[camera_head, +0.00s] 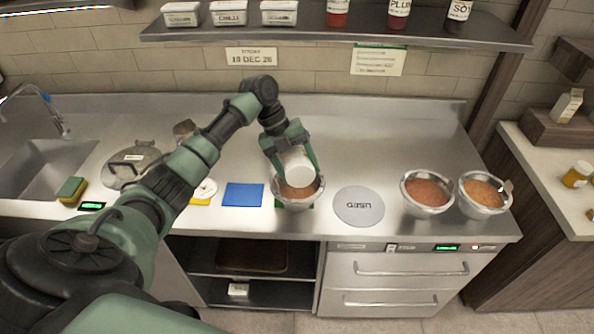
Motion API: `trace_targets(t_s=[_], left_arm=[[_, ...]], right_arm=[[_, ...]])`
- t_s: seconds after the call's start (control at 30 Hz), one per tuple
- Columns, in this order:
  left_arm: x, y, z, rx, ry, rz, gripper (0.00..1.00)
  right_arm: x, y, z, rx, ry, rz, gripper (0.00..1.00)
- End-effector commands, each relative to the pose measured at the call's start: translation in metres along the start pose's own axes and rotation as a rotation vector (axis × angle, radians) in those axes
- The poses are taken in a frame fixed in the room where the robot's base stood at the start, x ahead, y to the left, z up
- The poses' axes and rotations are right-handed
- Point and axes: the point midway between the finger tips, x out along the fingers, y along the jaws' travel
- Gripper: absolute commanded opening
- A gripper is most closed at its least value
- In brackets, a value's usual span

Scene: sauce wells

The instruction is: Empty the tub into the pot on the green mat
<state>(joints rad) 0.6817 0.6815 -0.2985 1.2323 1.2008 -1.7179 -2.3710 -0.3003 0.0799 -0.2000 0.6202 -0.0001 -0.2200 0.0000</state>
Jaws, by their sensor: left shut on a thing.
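My left gripper (288,150) is shut on a white tub (298,168). It holds the tub tipped over a metal pot (284,202) with its mouth down toward the pot. The pot stands on the green mat (309,206), of which only small edges show. Brownish-orange sauce shows in the pot below the tub. I cannot see inside the tub. My right gripper is not in view.
A grey disc marked USED (358,207) lies right of the pot. Two more metal pots with sauce (427,193) (484,193) stand further right. A blue mat (243,195) lies bare to the left. A shelf (340,36) with tubs and bottles hangs above.

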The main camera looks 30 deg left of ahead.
Motion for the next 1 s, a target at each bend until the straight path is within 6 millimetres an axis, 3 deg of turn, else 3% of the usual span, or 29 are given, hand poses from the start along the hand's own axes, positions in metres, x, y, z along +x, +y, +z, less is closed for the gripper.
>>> trace_targets(t_s=[0.27,0.97,1.0], left_arm=[[0.006,0.003,-0.005,0.040,-0.090,0.007,0.14],[0.039,0.014,-0.029,0.220,-0.528,0.030,0.14],[0.046,0.019,-0.026,0.245,-0.576,0.040,0.14]], right_arm=[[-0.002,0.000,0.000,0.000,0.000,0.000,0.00],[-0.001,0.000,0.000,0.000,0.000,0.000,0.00],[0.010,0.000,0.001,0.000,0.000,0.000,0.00]])
